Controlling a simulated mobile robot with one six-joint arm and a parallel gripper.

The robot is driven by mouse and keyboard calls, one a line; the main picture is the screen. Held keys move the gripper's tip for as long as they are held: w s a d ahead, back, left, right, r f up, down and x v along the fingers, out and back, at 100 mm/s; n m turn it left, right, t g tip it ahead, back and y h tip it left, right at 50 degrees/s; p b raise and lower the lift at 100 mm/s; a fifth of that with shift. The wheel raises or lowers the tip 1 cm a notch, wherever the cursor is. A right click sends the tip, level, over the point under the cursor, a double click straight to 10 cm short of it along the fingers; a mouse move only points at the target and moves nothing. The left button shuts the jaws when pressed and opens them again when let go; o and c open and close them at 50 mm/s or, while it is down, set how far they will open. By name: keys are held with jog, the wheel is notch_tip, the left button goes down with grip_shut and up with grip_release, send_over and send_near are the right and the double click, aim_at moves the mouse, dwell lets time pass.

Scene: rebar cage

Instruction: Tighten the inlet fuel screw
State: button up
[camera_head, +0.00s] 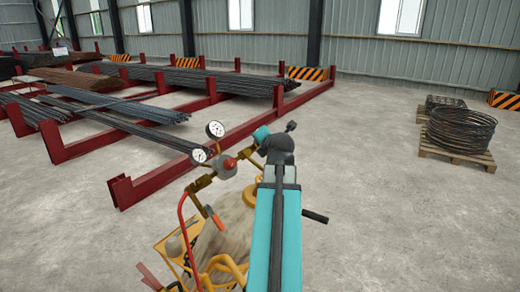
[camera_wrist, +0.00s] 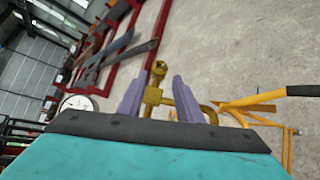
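In the wrist view, my gripper (camera_wrist: 158,76) has its two purple fingers apart, on either side of a brass fitting (camera_wrist: 153,95). A gap shows beside the fitting, and I cannot tell whether either finger touches it. I cannot tell which part of this brass is the inlet fuel screw. In the head view, my teal arm reaches forward over the gas cylinder (camera_head: 232,225), and its end hides the fingers. A brass regulator (camera_head: 225,166) with two white gauges (camera_head: 215,130) sits just left of my arm's end. One gauge (camera_wrist: 77,103) also shows in the wrist view.
A yellow cart frame (camera_head: 175,245) and a red hose (camera_head: 183,225) are close on the left. Red racks (camera_head: 130,192) with steel bars stand behind. Wire coils (camera_head: 460,130) lie on a pallet at the right. The floor between is clear.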

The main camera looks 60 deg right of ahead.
jog(key=b+v, duration=0.2)
jog(key=v, duration=0.5)
jog(key=shift+s+a, duration=0.2)
jog(key=shift+r, duration=0.15)
dwell(0.5)
